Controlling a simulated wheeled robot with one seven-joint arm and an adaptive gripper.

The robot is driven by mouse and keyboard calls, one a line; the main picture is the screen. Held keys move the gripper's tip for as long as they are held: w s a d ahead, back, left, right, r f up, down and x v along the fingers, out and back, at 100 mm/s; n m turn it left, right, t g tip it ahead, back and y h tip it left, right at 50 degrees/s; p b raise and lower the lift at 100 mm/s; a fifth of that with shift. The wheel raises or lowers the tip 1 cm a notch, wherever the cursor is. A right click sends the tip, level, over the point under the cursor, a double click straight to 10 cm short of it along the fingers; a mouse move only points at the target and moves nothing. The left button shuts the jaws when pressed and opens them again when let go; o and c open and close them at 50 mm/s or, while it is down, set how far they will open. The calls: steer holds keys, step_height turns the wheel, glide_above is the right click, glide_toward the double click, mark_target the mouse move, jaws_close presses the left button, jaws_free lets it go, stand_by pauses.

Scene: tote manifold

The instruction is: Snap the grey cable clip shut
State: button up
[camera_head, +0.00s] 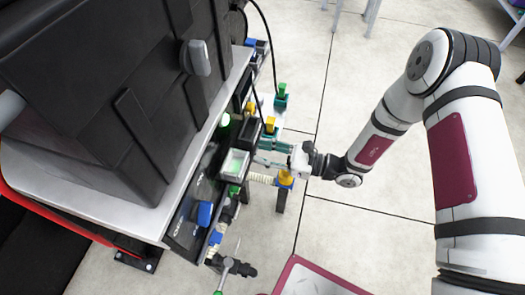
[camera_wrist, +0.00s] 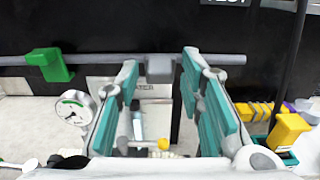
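The grey cable clip (camera_wrist: 160,69) is a small block on a horizontal grey rod or cable (camera_wrist: 100,60) in the wrist view. It lies between the tips of my gripper (camera_wrist: 160,72), whose two teal-padded fingers stand apart on either side of it. A gap shows between the clip and each finger, so the gripper is open and empty. I cannot tell whether the clip is open or shut. In the head view my gripper (camera_head: 268,153) reaches left to the equipment panel, and I cannot make out the clip there.
A green clip (camera_wrist: 50,65) sits on the same rod to the left. A round gauge (camera_wrist: 74,112) is near the left finger. A yellow block (camera_wrist: 288,130) stands at the right. A large black case (camera_head: 110,90) fills the head view's left. Open floor (camera_head: 350,225) lies right of the panel.

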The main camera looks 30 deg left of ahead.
jaws_close()
steer(key=r+h+p, duration=0.1)
steer(key=h+p, duration=0.1)
steer(key=p, duration=0.1)
steer(key=a+r+t+h+p, duration=0.1)
steer(key=h+p, duration=0.1)
steer(key=p, duration=0.2)
steer(key=shift+s+r+h+p, duration=0.1)
steer(key=shift+s+h+p, duration=0.05)
steer(key=shift+h+p, duration=0.15)
steer(key=shift+o, duration=1.9)
jaws_free()
steer(key=v, duration=1.1)
steer(key=shift+d, duration=0.4)
